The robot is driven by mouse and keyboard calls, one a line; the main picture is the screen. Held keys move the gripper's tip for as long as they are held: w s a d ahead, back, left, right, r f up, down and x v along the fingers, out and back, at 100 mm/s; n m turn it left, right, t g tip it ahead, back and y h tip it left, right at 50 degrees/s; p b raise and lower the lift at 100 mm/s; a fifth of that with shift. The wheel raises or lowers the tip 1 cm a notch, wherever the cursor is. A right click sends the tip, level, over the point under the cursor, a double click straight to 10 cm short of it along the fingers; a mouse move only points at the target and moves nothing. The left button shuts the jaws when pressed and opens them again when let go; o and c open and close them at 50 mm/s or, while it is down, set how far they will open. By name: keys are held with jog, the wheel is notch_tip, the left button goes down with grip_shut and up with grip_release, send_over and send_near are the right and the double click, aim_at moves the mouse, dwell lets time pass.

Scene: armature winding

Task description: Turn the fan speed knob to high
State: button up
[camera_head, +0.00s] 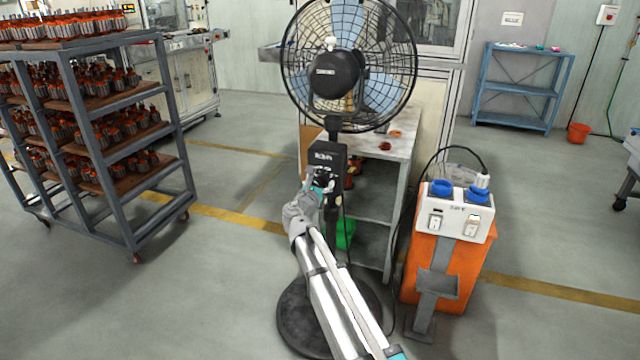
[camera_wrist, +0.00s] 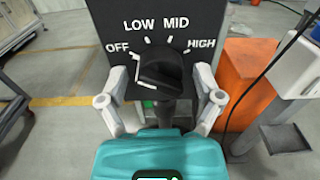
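The pedestal fan (camera_head: 335,75) has a black control box (camera_head: 326,156) on its pole. In the wrist view the black fan speed knob (camera_wrist: 162,72) sits below the printed words OFF, LOW, MID and HIGH, with white tick marks around it. I cannot clearly tell which mark the knob points at. My gripper (camera_head: 320,183) is at the front of the control box in the head view and hides the knob there. In the wrist view my gripper (camera_wrist: 161,82) is open, with one pale finger on each side of the knob and apparent gaps between.
An orange stand with a white socket box (camera_head: 460,212) and blue plugs is right of the fan. A grey shelf table (camera_head: 398,160) is behind it. A rack of orange-topped armatures (camera_head: 122,97) stands left. The floor between rack and fan is clear.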

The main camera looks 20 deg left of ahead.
jog(key=c, duration=0.8)
jog(key=shift+m, duration=0.4)
jog(key=m, duration=1.1)
jog(key=shift+d+f, duration=0.1)
jog(key=shift+d, duration=0.05)
jog(key=m, duration=0.6)
jog(key=shift+f+m, duration=0.1)
jog(key=shift+m, duration=0.3)
jog(key=m, duration=0.5)
jog(key=shift+f+b, duration=0.1)
jog(key=shift+b, duration=0.2)
jog(key=shift+m, duration=0.3)
